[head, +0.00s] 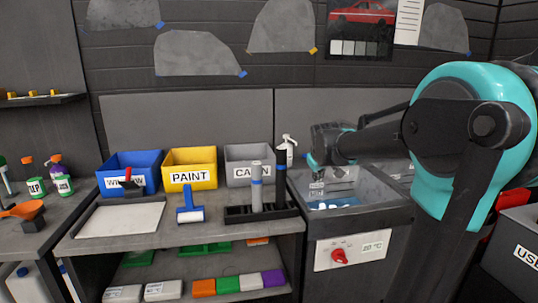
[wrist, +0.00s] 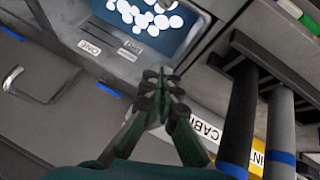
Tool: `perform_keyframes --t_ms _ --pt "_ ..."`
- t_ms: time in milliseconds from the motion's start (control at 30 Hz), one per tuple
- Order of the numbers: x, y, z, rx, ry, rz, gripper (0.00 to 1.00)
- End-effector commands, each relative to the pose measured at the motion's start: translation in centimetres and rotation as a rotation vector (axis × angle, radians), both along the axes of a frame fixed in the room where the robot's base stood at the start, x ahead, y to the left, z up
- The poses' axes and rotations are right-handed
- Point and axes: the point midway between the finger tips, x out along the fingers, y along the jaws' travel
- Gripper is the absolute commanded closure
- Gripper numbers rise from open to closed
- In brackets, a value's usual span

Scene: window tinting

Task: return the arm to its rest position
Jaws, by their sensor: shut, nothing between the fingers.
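My gripper (head: 317,180) hangs over the left part of the grey wash basin (head: 375,200), at the end of my teal and black arm. In the wrist view its fingers (wrist: 162,76) are together, shut and empty. The arm is stretched out from the right side of the head view, bent at a large teal joint. The basin's blue water with white round patches (wrist: 150,14) shows at the top of the wrist view.
Left of the gripper, a black rack (head: 262,215) holds upright rolls, close to my fingers. Behind stand a white spray bottle (head: 287,147) and blue (head: 150,166), yellow (head: 190,155) and grey (head: 238,153) bins. A blue-handled tool (head: 189,205) lies on the bench.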

Motion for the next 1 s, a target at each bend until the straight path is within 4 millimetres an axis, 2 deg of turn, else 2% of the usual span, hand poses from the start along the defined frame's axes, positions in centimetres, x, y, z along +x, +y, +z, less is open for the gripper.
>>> perform_keyframes --t_ms 33,167,300,400,500,600,700,1000 --pt "-2.4 -0.4 -1.9 0.024 0.019 -0.028 1.00" --pt "-9.2 -1.1 -7.3 0.098 0.080 -0.113 1.00" --pt "-17.0 -1.5 -13.0 0.173 0.144 -0.206 1.00" --pt "-21.9 -1.5 -16.4 0.219 0.185 -0.262 1.00" --pt "-25.6 -1.4 -18.9 0.254 0.216 -0.305 1.00" --pt "-28.0 -1.4 -20.4 0.274 0.236 -0.333 1.00" --pt "-29.1 -1.3 -21.1 0.284 0.245 -0.345 1.00" --pt "-29.1 -1.3 -21.1 0.284 0.247 -0.345 1.00"
